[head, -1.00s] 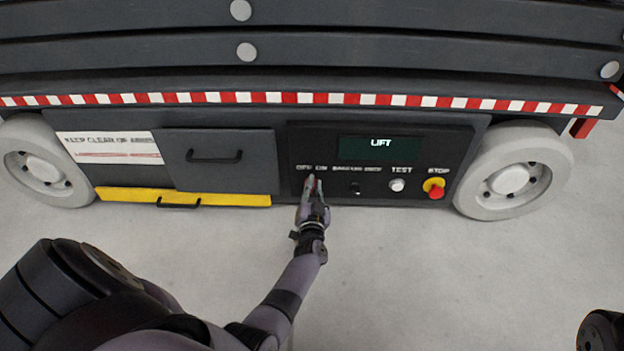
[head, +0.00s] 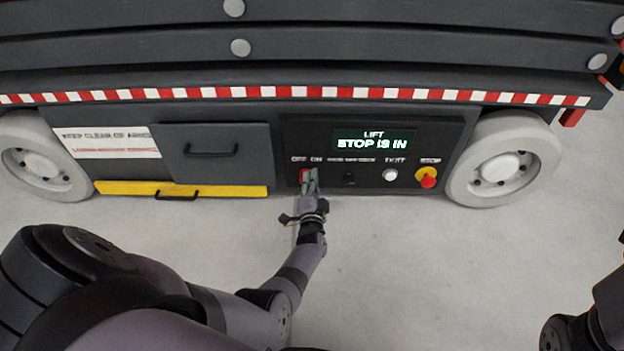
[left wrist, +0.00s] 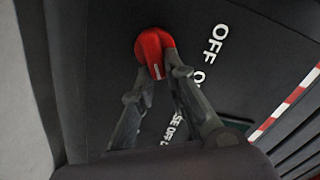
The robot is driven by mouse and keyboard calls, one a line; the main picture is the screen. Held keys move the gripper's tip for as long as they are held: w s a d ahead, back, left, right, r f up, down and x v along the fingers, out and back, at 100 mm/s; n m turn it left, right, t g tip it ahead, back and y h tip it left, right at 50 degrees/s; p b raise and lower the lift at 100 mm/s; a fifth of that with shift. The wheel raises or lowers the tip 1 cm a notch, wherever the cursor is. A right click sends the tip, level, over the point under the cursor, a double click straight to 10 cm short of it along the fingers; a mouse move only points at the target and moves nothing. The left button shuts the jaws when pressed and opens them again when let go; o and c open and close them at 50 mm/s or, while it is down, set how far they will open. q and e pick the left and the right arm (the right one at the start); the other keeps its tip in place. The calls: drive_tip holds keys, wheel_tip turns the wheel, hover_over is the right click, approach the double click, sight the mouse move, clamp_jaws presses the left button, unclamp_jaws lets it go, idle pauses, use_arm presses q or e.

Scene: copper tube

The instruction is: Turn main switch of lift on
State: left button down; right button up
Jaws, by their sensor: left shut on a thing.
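The lift's dark control panel (head: 372,143) is in the head view, with a green display (head: 374,142) that reads "LIFT STOP IS IN". The red main switch (left wrist: 154,50) is a rotary knob under the "OFF ON" lettering; in the head view (head: 304,176) my gripper partly covers it. My left gripper (head: 311,182) is at the switch. In the left wrist view its two fingers (left wrist: 160,80) are shut on the red knob, one on each side of its near part. Of my right arm, only links show at the lower right; its gripper is out of view.
Right of the switch are a black selector (head: 348,178), a white test button (head: 390,175) and a red stop button on a yellow base (head: 427,178). A grey drawer (head: 216,154) and a yellow drawer (head: 180,190) are to the left. The floor in front is clear.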

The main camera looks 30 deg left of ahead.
idle(0.4)
use_arm(q)
drive_tip(key=c, duration=1.6)
unclamp_jaws()
